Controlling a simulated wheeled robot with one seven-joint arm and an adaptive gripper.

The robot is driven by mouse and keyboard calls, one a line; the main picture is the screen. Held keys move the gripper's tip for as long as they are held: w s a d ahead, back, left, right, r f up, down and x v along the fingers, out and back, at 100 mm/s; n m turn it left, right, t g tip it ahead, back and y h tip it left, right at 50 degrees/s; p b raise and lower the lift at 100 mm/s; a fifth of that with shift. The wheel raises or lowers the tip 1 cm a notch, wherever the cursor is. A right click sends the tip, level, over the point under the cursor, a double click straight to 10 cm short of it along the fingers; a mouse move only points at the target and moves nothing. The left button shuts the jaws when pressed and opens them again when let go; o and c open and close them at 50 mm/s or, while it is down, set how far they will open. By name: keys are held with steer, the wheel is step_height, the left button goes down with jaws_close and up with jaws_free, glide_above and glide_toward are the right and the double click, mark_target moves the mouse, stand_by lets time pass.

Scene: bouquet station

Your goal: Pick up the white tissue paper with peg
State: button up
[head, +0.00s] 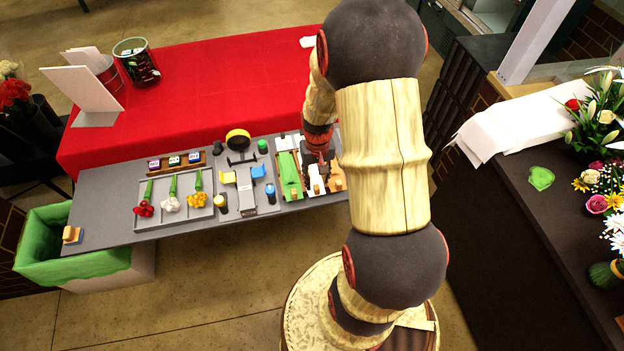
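The papers lie side by side at the right end of the grey work table. A green paper (289,178) with a wooden peg is at the left of the group. The white tissue paper (310,175) is just right of it, with a light wooden peg (316,188) at its near end. A brown paper with a peg (335,182) is at the right. My gripper (318,160) points down over the white paper and hides part of it. I cannot tell whether it touches the paper or whether its fingers are open.
A grey tray (180,222) holds red, white and yellow flowers. A holder with blue and yellow parts (243,185) stands between tray and papers. A red-covered table (215,85) lies behind. A bin with green lining (60,262) is at left, a dark counter (490,215) at right.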

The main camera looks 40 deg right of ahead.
mark_target(316, 185)
steer(key=f, duration=0.2)
steer(key=shift+a+f, duration=0.2)
steer(key=shift+f, duration=0.15)
steer(key=shift+d+f, duration=0.1)
steer(key=shift+f, duration=0.15)
steer(key=c, duration=0.3)
jaws_close()
